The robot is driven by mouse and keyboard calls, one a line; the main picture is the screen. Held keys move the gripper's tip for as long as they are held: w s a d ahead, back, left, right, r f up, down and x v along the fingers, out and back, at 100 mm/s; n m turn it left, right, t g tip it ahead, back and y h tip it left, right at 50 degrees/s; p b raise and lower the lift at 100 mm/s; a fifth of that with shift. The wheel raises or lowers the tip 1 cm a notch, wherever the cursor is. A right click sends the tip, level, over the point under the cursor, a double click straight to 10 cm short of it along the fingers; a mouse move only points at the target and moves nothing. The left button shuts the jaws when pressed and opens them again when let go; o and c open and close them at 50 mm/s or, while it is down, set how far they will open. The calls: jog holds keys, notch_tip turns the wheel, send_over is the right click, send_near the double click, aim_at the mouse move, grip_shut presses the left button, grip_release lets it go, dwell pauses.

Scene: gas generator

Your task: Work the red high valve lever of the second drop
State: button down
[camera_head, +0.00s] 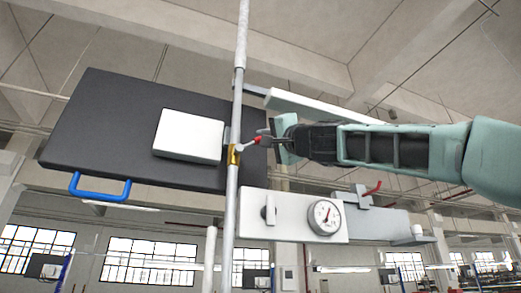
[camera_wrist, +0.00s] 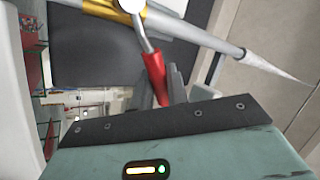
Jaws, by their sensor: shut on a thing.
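The red valve lever (camera_head: 256,140) sticks out to the right of a brass valve body (camera_head: 234,154) on a vertical grey pipe (camera_head: 233,180). My gripper (camera_head: 273,137) comes in from the right and meets the lever's end. In the wrist view the red lever (camera_wrist: 155,76) runs down on a metal stem from the brass valve (camera_wrist: 130,4), and its lower end goes between the fingers of my gripper (camera_wrist: 172,88). My gripper is shut on the lever. The fingertips are partly hidden behind the dark gripper body.
A dark panel (camera_head: 90,130) with a white box (camera_head: 188,136) and a blue handle (camera_head: 100,190) stands left of the pipe. Below the arm are a white plate with a round gauge (camera_head: 325,217) and another red lever (camera_head: 374,187). A white bar (camera_head: 300,104) lies just above my gripper.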

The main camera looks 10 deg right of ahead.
jog(key=shift+w+d+f+m+t+h+b, duration=0.15)
jog(key=shift+f+m+t+h+b, duration=0.5)
jog(key=shift+m+h, duration=0.85)
jog(key=shift+d+f+m+t+h+b, duration=0.2)
jog(key=shift+f+m+t+h+b, duration=0.45)
jog(key=shift+m, duration=1.6)
jog(key=shift+w+d+f+m+t+h+b, duration=0.1)
jog(key=shift+d+f+m+t+h+b, duration=0.2)
jog(key=shift+f+m+t+h, duration=1.15)
jog(key=shift+a+r+m+g, duration=0.1)
jog(key=shift+r+m+g, duration=0.35)
jog(key=shift+r+m, duration=0.1)
jog(key=c, duration=1.4)
grip_release()
jog(key=shift+c, duration=0.2)
jog(key=shift+s, duration=0.1)
jog(key=b+v, duration=1)
jog(key=v, duration=0.7)
jog(key=shift+s, duration=0.15)
